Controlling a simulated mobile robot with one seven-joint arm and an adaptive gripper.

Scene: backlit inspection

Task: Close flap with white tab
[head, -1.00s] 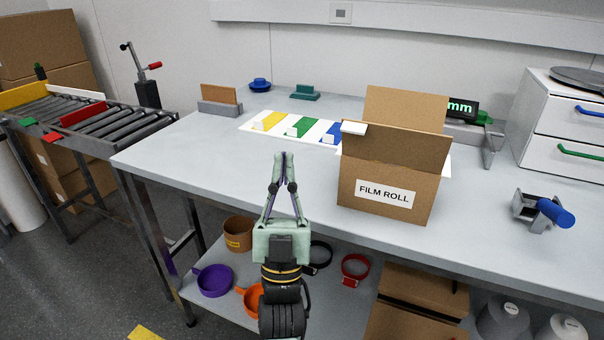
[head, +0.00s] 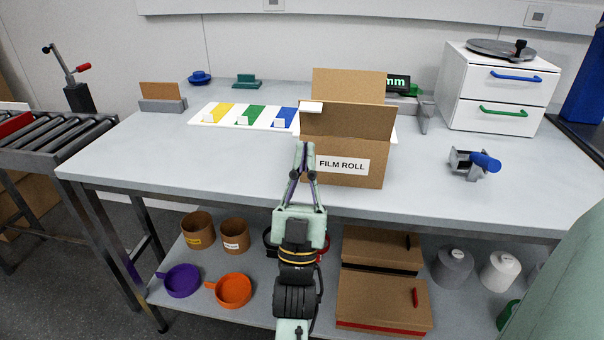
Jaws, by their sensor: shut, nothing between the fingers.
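A brown cardboard box labelled FILM ROLL (head: 360,181) stands on the grey table. Its near flap (head: 352,120) stands up, and a white tab (head: 311,107) sits at that flap's upper left corner. A second, plain flap (head: 348,84) stands up at the back. My gripper (head: 304,147) is shut and empty. Its fingers point up in the head view, in front of the box's left front edge and overlapping it. I cannot tell whether they touch it. The inside of the box is hidden.
A white sheet with yellow, green and blue strips (head: 240,109) lies left of the box. A blue-handled clamp (head: 474,161) and a white drawer unit (head: 500,90) stand to the right. The tabletop (head: 170,150) at left is clear.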

